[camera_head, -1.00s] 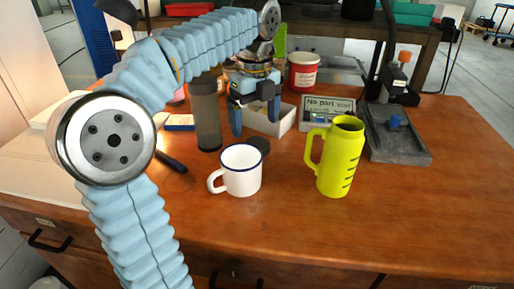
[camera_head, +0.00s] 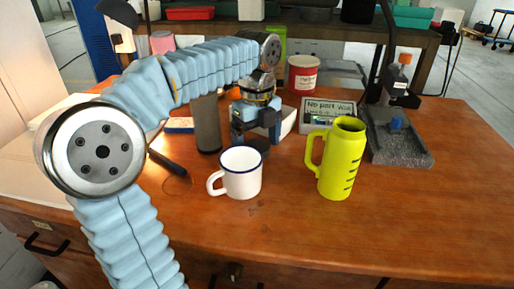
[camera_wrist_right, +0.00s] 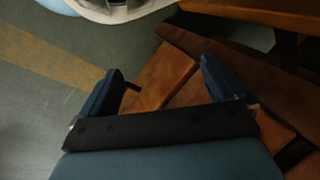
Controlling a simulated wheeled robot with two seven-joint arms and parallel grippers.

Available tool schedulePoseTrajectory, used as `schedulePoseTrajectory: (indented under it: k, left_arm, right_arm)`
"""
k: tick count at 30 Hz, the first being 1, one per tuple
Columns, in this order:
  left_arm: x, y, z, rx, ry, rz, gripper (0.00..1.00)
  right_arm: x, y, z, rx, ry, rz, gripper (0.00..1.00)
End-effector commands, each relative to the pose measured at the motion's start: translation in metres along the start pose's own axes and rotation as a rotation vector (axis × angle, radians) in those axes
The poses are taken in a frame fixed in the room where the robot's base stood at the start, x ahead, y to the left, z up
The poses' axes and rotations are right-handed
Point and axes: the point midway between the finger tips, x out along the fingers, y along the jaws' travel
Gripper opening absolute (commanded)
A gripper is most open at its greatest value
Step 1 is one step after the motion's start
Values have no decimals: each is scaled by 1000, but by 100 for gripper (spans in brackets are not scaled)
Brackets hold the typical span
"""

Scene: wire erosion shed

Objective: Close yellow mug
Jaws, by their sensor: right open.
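The yellow-green mug (camera_head: 342,160) stands upright on the wooden desk, handle to the left; its top looks open. A white enamel mug (camera_head: 240,174) with a dark blue rim stands to its left. A dark round disc, perhaps a lid (camera_head: 261,145), lies behind the white mug. My left gripper (camera_head: 256,138) points down just behind the white mug, beside or above the disc; its fingers are apart and partly hidden. I cannot tell whether it touches the disc. My right gripper (camera_wrist_right: 168,84) shows only in the right wrist view, open and empty near drawer-like wooden fronts.
A grey cylinder (camera_head: 207,123) stands left of my left gripper. A small sign box (camera_head: 327,112) and a dark gauge stand (camera_head: 398,146) are behind the yellow mug. A red-and-white tin (camera_head: 303,75) is farther back. The front right of the desk (camera_head: 430,210) is clear.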

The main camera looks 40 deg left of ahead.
Motion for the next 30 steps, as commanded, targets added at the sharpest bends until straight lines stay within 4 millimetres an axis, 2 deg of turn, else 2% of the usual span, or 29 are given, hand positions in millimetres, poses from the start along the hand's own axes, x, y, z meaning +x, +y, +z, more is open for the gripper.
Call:
schedulePoseTrajectory:
  k: [2, 3, 14, 24, 30]
  left_arm:
    - [0, 0, 0, 0, 0, 0, 93]
    - [0, 0, 0, 0, 0, 0, 90]
    - [0, 0, 0, 0, 0, 0, 35]
    - [-4, 0, 0, 1, 0, 0, 34]
    - [-28, -1, 0, 1, -1, -3, 34]
  right_arm:
    - [0, 0, 0, 0, 0, 0, 98]
    - [0, 0, 0, 0, 0, 0, 98]
    - [0, 0, 0, 0, 0, 0, 98]
    - [-1, 0, 0, 0, 0, 0, 98]
    - [-6, -3, 0, -1, -1, -1, 98]
